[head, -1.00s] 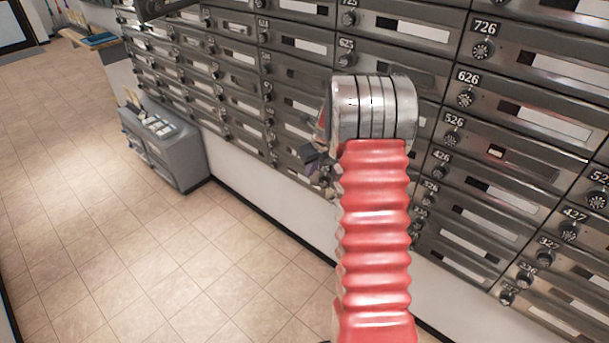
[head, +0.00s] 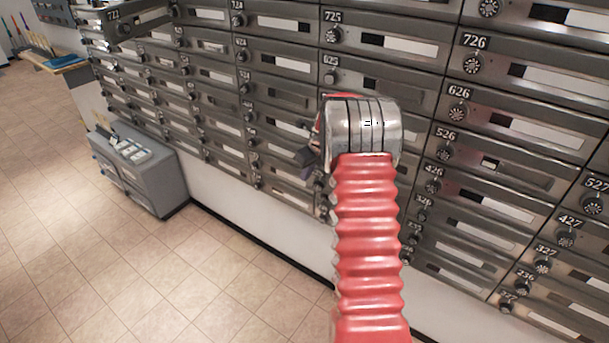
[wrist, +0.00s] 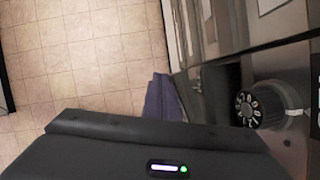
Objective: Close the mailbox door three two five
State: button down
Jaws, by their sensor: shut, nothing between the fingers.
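The mailbox wall fills the right of the head view, with number plates 725 (head: 333,17) and 625 (head: 332,60) at the top of one column. Door 325, lower in that column, is hidden behind my red arm, so I cannot tell how far open it is. My gripper (head: 309,156) shows only as a small dark part left of the arm's metal joint, close to the wall; it is shut and empty. In the wrist view, a round numbered dial (wrist: 258,104) on a mailbox front is close at the right, its number plate cut off.
A mailbox door (head: 150,20) sticks out at the upper left, by number 722. A grey cabinet (head: 140,172) stands on the floor against the wall at the left. A wooden counter (head: 65,64) is farther back. The tiled floor (head: 110,260) in front is clear.

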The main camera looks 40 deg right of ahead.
jog(key=shift+a, duration=0.25)
jog(key=s+a+r, duration=0.4)
jog(key=a+r, duration=0.2)
jog(key=r, duration=0.3)
jog(key=shift+s+r, duration=0.15)
dwell(0.4)
jog(key=shift+a, duration=0.1)
